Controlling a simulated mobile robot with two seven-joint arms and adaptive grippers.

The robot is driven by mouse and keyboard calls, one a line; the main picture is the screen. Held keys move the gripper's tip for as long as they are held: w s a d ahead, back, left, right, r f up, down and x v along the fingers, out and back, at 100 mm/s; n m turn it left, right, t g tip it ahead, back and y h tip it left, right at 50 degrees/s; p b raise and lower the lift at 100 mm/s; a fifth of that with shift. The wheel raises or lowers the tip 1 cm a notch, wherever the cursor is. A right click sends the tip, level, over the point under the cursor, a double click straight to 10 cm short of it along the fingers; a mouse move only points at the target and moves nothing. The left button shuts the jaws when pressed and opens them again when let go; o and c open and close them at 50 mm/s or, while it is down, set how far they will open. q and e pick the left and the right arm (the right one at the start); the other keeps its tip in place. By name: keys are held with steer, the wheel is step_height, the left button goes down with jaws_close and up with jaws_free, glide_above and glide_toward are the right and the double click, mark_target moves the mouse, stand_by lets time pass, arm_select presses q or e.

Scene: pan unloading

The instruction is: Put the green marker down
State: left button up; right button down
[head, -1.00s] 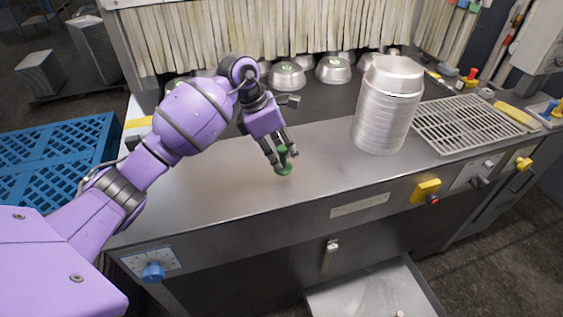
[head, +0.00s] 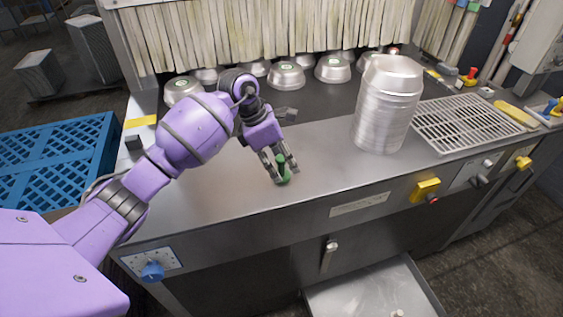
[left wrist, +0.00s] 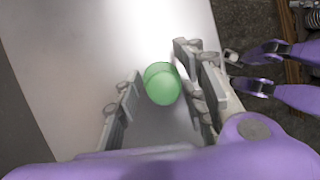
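The green marker (head: 284,171) stands on the bare metal counter (head: 215,185) near its front edge, looking upright. My left gripper (head: 282,172) points down with one finger on either side of it. In the left wrist view the marker (left wrist: 162,84) shows as a green rounded shape between the two grey fingers of my left gripper (left wrist: 160,88). A gap shows on both sides, wider on the left, so the fingers look open around it. The fingers partly hide the marker in the head view.
A tall stack of metal pans (head: 387,105) stands to the right of my left gripper. Several upturned pans (head: 286,75) sit behind it below the strip curtain (head: 250,28). A metal grate (head: 467,124) lies farther right.

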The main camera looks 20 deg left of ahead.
arm_select(q)
steer(key=shift+r, duration=0.25)
steer(key=v, duration=1.2)
steer(key=shift+s+f, duration=0.1)
steer(key=shift+f, duration=0.1)
